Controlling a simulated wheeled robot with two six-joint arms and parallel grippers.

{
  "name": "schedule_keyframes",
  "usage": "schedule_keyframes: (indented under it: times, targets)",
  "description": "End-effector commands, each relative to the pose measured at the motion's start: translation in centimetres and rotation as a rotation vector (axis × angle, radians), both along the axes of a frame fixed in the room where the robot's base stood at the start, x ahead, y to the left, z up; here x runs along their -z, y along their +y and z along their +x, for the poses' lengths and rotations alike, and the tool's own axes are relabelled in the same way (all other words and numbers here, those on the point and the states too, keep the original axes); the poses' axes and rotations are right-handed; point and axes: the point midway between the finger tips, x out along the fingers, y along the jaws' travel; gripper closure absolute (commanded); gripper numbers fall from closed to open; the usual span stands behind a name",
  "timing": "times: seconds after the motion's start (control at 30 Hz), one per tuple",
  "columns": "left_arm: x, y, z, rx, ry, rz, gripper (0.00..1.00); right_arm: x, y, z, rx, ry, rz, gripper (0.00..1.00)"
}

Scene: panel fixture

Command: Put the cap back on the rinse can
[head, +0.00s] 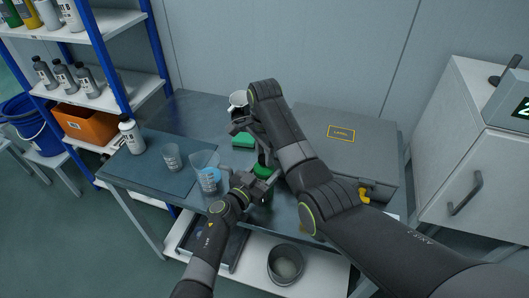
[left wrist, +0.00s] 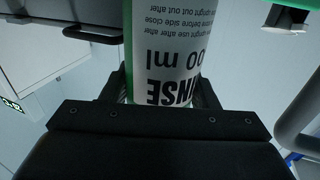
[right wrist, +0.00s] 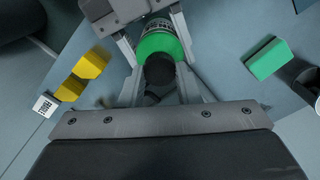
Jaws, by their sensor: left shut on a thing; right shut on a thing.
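The rinse can (head: 263,171) shows its green top above the front of the bench in the head view. My left gripper (head: 262,187) is shut around its body. The white label with "RINSE" fills the left wrist view (left wrist: 168,45). My right gripper (head: 263,158) comes down over the can from behind and is shut on the dark round cap (right wrist: 158,70). In the right wrist view the cap lies over the can's green shoulder (right wrist: 160,43). I cannot tell whether cap and can touch. The can's mouth is hidden.
A beaker with blue liquid (head: 207,179), another beaker (head: 171,157) and a bottle (head: 131,137) stand left on the bench. A green sponge (head: 243,140) lies behind the can. A grey case (head: 318,128) and a yellow object (head: 365,195) are right. A pot (head: 286,265) stands below.

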Motion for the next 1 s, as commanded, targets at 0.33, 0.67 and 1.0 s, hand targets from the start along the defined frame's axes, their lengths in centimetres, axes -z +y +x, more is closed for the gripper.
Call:
schedule_keyframes:
  times: [0.33, 0.67, 1.0]
  targets:
    - [0.09, 0.03, -0.03, 0.000, 0.002, 0.001, 1.00, -0.01, -0.04, -0.08, 0.566, -0.003, 0.000, 0.91]
    - [0.09, 0.03, -0.03, 0.000, 0.002, 0.001, 1.00, 0.03, -0.02, -0.19, 1.103, -0.002, 0.000, 0.91]
    - [0.10, 0.03, -0.03, 0.000, 0.002, 0.001, 1.00, 0.05, 0.02, -0.25, 1.488, -0.002, -0.001, 0.91]
